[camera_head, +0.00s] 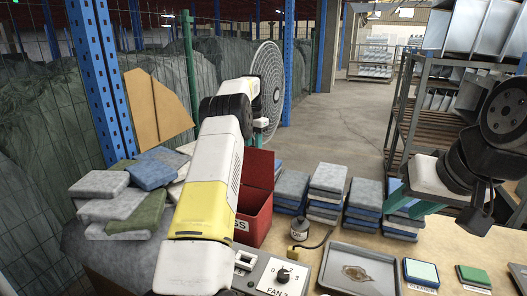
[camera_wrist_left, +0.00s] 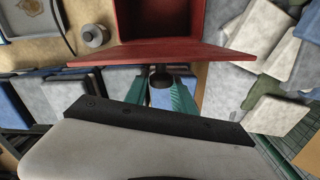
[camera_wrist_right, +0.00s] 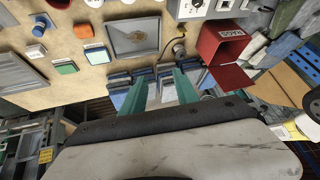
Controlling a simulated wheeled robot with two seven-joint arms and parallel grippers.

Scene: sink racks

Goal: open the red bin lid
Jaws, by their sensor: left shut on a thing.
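The red bin (camera_head: 255,215) stands on the bench, partly hidden by my left arm. Its red lid (camera_head: 259,168) is raised at the back, so the bin's mouth is uncovered. The left wrist view shows the bin's inside (camera_wrist_left: 155,18) and the lid (camera_wrist_left: 165,50) tilted out from the rim. My left gripper (camera_wrist_left: 167,92) is shut on a dark part at the lid's outer side; the grasp is partly hidden in the head view. My right gripper (camera_wrist_right: 158,85) is open and empty above the bench.
Folded cloth stacks (camera_head: 327,190) stand right of the bin, and more cloths (camera_head: 102,205) lie left. A round fan (camera_head: 268,85) stands behind.

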